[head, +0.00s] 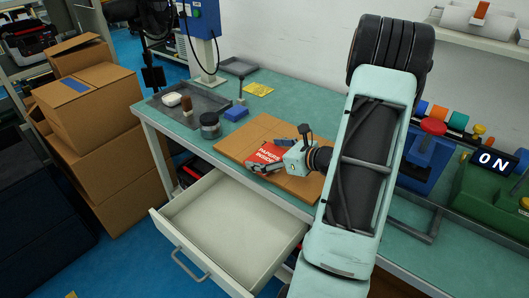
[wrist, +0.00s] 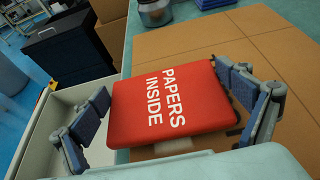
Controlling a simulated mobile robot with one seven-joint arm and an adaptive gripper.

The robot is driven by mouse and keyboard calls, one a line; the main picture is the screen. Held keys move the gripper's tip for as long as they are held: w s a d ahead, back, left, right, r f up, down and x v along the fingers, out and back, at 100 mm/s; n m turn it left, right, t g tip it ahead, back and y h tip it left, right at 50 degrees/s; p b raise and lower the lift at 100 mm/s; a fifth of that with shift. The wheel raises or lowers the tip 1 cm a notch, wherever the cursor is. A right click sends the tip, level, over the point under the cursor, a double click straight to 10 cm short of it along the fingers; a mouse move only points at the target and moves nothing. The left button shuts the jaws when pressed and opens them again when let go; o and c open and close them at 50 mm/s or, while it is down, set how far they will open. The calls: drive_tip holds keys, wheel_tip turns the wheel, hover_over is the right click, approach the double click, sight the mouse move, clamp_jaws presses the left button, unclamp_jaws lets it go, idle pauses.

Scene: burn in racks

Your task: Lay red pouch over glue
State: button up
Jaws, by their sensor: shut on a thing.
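The red pouch (head: 264,157) reads "PAPERS INSIDE" and is at the left front part of the brown board, by the table's front edge. In the wrist view the pouch (wrist: 165,105) lies between the two fingers of my gripper (wrist: 168,112), which is shut on it. In the head view my gripper (head: 284,151) is at the pouch's right side. A small pale patch (wrist: 172,147) shows below the pouch in the wrist view; I cannot tell what it is. No thing is clearly marked as glue. A clear jar with a dark lid (head: 210,126) stands left of the board.
The brown board (head: 240,139) lies on the green table. An open, empty drawer (head: 222,216) juts out below the front edge. A blue block (head: 236,113), a grey tray (head: 212,101) and a yellow card (head: 258,89) are at the back left. Machines stand at right.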

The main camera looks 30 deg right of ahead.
drive_tip(key=shift+f+b, duration=0.6)
drive_tip(key=o, duration=0.8)
drive_tip(key=shift+s, duration=0.1)
drive_tip(key=v, duration=1.2)
